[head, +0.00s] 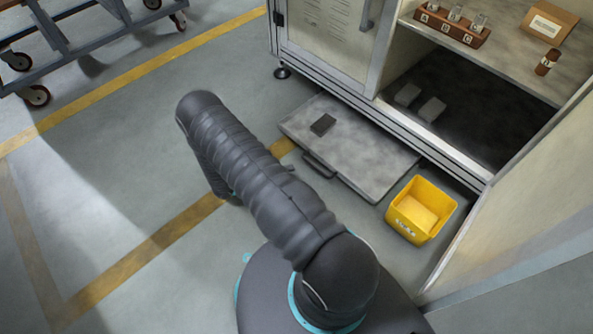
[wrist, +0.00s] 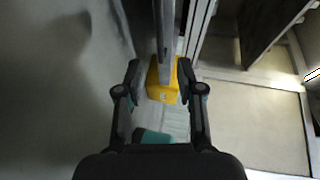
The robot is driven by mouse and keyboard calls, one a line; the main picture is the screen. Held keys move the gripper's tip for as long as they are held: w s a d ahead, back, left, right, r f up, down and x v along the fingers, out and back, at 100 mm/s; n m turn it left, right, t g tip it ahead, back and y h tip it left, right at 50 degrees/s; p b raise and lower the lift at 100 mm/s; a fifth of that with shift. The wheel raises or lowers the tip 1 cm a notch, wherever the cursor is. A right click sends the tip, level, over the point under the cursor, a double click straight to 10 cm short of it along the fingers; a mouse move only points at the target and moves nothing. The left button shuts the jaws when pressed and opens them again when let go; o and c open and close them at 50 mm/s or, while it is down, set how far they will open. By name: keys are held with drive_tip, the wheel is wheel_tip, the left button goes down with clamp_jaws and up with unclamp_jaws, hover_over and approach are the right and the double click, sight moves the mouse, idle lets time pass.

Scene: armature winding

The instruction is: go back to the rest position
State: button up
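My gripper (wrist: 159,64) shows in the wrist view with its two dark fingers spread apart. In the head view my arm reaches out to the upper left and bends down.
A cabinet (head: 325,38) has a low drawer (head: 370,160) pulled out, with a dark block (head: 322,124) on it. The yellow bin (head: 408,226) stands on the floor beside it. A rack (head: 452,29) of glass vials sits on a shelf. A wheeled cart (head: 75,50) stands upper left; the left floor is clear.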

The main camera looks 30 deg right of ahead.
drive_tip(key=shift+a, duration=0.35)
idle(0.4)
